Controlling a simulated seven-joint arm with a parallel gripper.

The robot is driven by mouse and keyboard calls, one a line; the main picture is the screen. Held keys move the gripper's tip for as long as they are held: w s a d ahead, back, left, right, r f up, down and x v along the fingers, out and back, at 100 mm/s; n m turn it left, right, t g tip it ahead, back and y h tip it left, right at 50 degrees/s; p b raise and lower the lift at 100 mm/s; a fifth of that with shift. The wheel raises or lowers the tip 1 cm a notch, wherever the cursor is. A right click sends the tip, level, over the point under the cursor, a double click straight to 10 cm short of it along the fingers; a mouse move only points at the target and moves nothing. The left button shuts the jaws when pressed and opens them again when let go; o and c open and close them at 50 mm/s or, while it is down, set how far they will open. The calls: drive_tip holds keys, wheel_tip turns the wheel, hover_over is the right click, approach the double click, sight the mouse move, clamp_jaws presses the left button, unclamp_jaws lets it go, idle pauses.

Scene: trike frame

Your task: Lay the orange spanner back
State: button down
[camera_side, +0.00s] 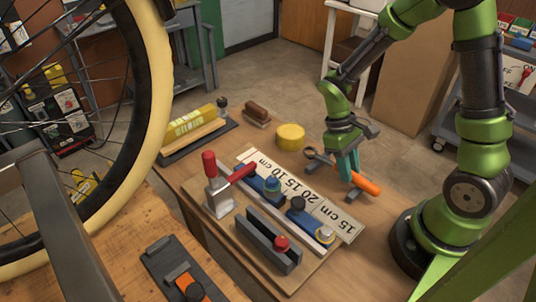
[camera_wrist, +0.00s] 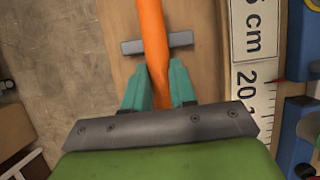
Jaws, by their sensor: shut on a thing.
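The orange spanner is in my gripper, near the right edge of the bench. Its orange handle (camera_side: 366,186) points toward the lower right of the side view, and its brown open head (camera_side: 312,153) points to the upper left. My gripper (camera_side: 348,166) points down, with its teal fingers shut on the handle. In the wrist view the fingers (camera_wrist: 159,88) sit on both sides of the orange handle (camera_wrist: 153,32). A grey bar (camera_wrist: 133,47) lies crosswise under the handle. I cannot tell whether the handle touches it. The spanner's head is hidden in the wrist view.
A white ruler strip (camera_side: 328,208) lies beside the spanner. A red-handled clamp (camera_side: 218,197), a blue rail and a grey channel (camera_side: 262,240) stand left of it. A yellow round tin (camera_side: 290,137) is behind. A bicycle wheel (camera_side: 160,75) rises at the left.

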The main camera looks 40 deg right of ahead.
drive_tip(key=c, duration=0.8)
unclamp_jaws()
drive_tip(key=v, duration=1.7)
drive_tip(key=s+a+r+m+t, duration=0.1)
drive_tip(key=s+a+r+t, duration=0.1)
drive_tip(key=t, duration=0.2)
drive_tip(key=s+a+r+m+t+y, duration=0.1)
drive_tip(key=s+a+r+t, duration=0.1)
drive_tip(key=s+t, duration=0.1)
drive_tip(key=s+a+r+m+t, duration=0.2)
drive_tip(key=t, duration=0.3)
drive_tip(key=shift+s+y, duration=0.25)
drive_tip(key=shift+y, duration=0.15)
